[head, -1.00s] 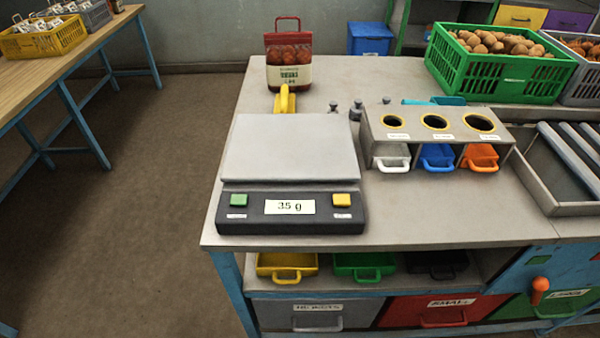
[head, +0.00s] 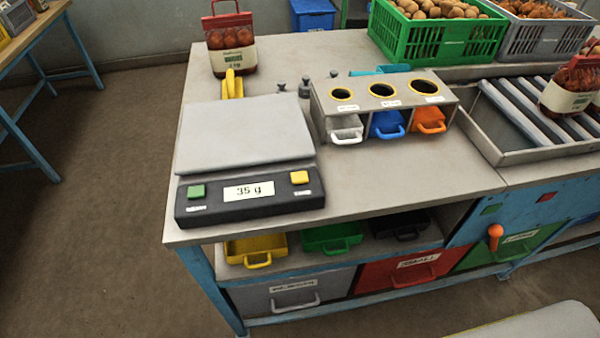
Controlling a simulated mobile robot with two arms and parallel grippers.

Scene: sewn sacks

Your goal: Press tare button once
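The scale (head: 250,197) stands at the front left of the grey workbench. Its flat grey pan (head: 243,133) is empty. The display (head: 249,190) reads 35 g. A green button (head: 197,191) is left of the display and a yellow button (head: 299,177) is right of it. Each has a small label below that is too small to read, so I cannot tell which one is tare. Neither gripper is in view, and nothing touches the scale's buttons.
A sack (head: 231,45) and a yellow scoop (head: 232,84) are behind the scale. A holed stand (head: 358,112) with coloured scoops is to its right. A green crate (head: 432,42) and a roller tray (head: 497,150) with another sack (head: 572,85) are farther right.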

